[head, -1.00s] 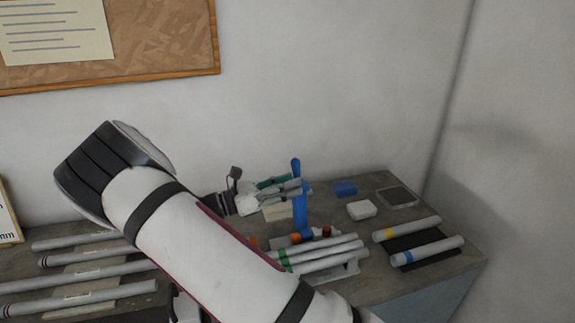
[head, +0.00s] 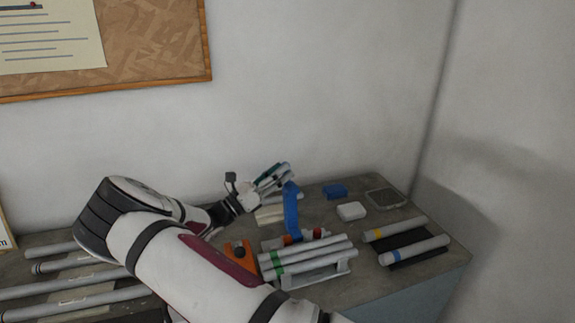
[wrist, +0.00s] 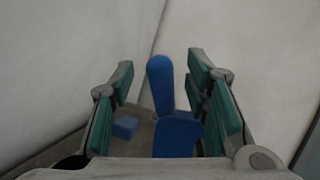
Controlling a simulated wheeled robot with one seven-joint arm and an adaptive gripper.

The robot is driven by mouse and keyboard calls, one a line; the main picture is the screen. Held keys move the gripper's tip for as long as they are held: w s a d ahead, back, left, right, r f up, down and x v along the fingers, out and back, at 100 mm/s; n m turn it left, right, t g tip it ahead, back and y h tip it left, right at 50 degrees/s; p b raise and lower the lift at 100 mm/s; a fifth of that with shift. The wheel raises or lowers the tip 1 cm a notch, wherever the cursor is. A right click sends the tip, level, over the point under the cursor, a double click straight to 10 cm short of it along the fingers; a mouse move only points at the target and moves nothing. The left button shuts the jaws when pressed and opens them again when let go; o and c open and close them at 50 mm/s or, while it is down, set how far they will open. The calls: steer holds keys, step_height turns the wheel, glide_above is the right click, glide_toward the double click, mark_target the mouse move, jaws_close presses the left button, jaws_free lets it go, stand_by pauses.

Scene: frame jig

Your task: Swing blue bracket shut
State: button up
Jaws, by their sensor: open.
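The blue bracket (head: 291,212) stands upright on the bench in the head view, just right of my gripper, its top close to the fingers. In the wrist view the blue bracket (wrist: 161,88) shows a rounded upright arm and a wider blue part below it, between the fingers and nearer the right one. My gripper (head: 285,171) is open, angled up and to the right at the bracket's top. In the wrist view my gripper (wrist: 160,72) shows green pads spread apart. I cannot tell whether a pad touches the bracket.
White tubes with green bands (head: 310,258) lie in a rack in front of the bracket, beside an orange block (head: 240,255). A white box (head: 351,211) and a blue block (head: 335,191) sit to the right. Two tubes rest on a dark mat (head: 412,245). Walls stand close behind.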

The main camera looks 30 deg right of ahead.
steer(key=shift+x, duration=1.5)
jaws_close()
